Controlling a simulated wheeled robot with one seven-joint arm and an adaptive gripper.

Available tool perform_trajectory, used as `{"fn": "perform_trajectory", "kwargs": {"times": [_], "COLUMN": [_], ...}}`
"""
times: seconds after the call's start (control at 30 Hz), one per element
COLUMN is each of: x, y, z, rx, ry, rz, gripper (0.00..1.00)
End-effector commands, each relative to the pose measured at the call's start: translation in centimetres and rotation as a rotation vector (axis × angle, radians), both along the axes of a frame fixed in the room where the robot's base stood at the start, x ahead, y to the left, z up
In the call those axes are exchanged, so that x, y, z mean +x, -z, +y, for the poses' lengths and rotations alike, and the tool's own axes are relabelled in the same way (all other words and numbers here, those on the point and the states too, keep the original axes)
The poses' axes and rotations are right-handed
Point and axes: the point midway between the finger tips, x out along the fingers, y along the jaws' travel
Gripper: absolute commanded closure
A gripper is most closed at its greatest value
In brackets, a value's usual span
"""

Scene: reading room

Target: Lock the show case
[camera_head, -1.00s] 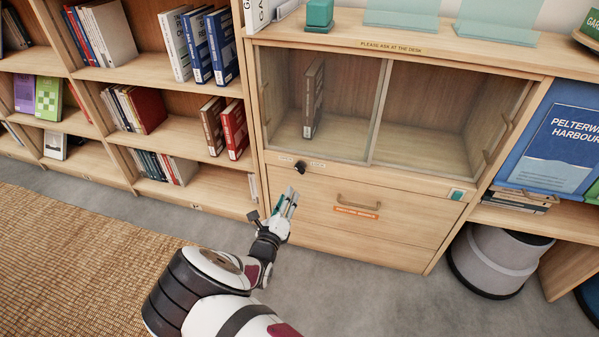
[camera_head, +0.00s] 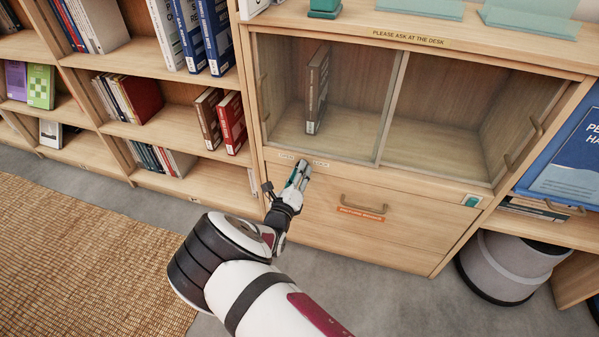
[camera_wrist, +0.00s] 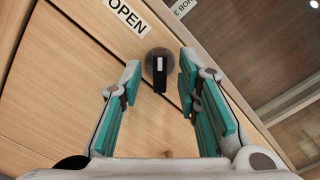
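The show case (camera_head: 350,140) has glass sliding doors above a wooden front, with one dark book (camera_head: 317,90) standing inside. Its lock is a round dark knob (camera_wrist: 160,67) with a black handle hanging downward in the wrist view. A white label reading OPEN (camera_wrist: 127,14) is next to it; a second label is only partly seen. My gripper (camera_head: 302,168) is at the lock in the head view and hides the knob there. In the wrist view my gripper (camera_wrist: 158,98) is open, its teal-padded fingers on either side of the knob's handle, with gaps on both sides.
A drawer handle (camera_head: 362,203) with an orange label is right of my gripper. Bookshelves (camera_head: 190,135) stand to the left. A grey round bin (camera_head: 510,265) is on the floor at right. Grey floor is clear in front of the case.

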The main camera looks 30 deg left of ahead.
Motion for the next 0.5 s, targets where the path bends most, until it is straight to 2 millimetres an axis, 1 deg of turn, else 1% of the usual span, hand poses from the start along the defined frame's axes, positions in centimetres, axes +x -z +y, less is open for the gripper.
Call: {"fn": "perform_trajectory", "kwargs": {"times": [0.03,0.07,0.1,0.13,0.5], "x": [0.0,0.0,0.0,0.0,0.01], "y": [-0.01,0.0,0.0,0.0,-0.02], "z": [-0.01,-0.01,-0.01,-0.01,-0.03], "rx": [0.0,0.0,0.0,0.0,0.023], "ry": [0.0,0.0,0.0,0.0,0.001], "rz": [0.0,0.0,0.0,0.0,0.005], "gripper": [0.83,0.9,0.99,1.0,1.0]}}
